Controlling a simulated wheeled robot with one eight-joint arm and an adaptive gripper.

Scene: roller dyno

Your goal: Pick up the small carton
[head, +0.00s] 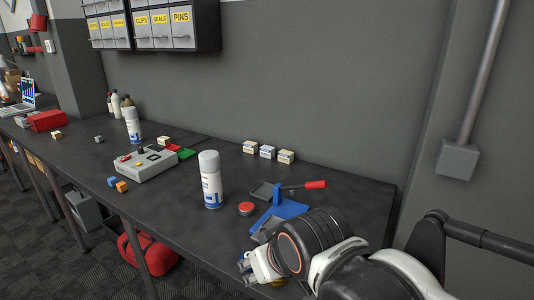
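Three small pale cartons stand in a row against the wall at the back of the dark workbench (335,205): a left one (250,147), a middle one (267,152) and a right one (286,156). They are upright, with narrow gaps between them. My gripper (248,270) is at the bench's front edge at the bottom, well nearer than the cartons and apart from them. My arm hides part of it, and its finger opening is not clear.
A blue tool with a red-handled lever (285,212) lies between my gripper and the cartons. A red round button (246,209) and a white spray can (210,180) stand left of it. A grey control box (146,164) is farther left. Bins (165,28) hang above.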

